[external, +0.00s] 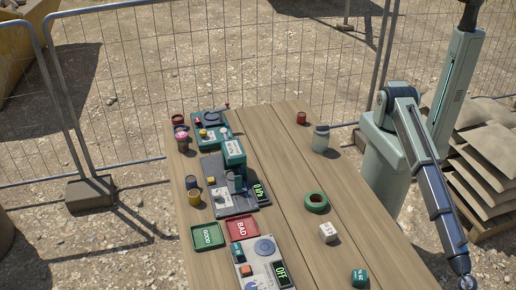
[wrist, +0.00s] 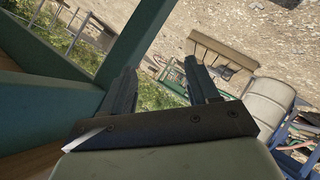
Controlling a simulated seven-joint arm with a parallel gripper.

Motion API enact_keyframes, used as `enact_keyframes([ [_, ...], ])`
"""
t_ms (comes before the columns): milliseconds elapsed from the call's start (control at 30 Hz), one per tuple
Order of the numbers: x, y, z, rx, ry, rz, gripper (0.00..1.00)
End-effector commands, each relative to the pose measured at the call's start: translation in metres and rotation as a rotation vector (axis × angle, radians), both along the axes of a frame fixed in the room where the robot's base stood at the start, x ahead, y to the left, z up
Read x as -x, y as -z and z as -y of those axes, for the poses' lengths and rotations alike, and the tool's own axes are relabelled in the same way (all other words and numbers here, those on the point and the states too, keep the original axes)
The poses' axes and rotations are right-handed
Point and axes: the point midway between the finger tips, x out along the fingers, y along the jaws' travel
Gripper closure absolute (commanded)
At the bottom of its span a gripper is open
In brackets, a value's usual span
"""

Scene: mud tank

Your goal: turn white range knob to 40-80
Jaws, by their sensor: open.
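My gripper (wrist: 165,85) shows in the wrist view with its two dark fingers apart and nothing between them. In the external view my arm is at the right, off the table; its fingers cannot be made out there. I cannot pick out the white range knob for sure. Three instruments stand along the table's left side: a teal one (external: 202,137) at the back, a dark grey one (external: 226,203) with a lit display in the middle, and a pale one (external: 254,252) with a round dial and an OFF display in front. Their markings are too small to read.
Green GOOD (external: 208,236) and red BAD (external: 242,230) trays lie between instruments. A green tape ring (external: 306,202), a white block (external: 327,232), a teal block (external: 359,277) and a grey jar (external: 320,138) stand on the right half. Wire fencing (external: 200,70) runs behind the table.

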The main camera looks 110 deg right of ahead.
Motion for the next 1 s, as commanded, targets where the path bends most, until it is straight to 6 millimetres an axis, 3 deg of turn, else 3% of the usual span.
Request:
enact_keyframes([
  [33, 0.009, -0.021, -0.012, -0.005, -0.016, 0.026, 0.40],
  [133, 0.011, -0.060, -0.022, 0.016, -0.023, 0.085, 0.40],
  [500, 0.002, -0.190, -0.023, 0.194, -0.005, 0.281, 0.40],
  [833, -0.013, -0.265, -0.009, 0.332, 0.006, 0.353, 0.40],
  [1000, -0.060, -0.290, 0.011, 0.413, 0.058, 0.332, 0.40],
])
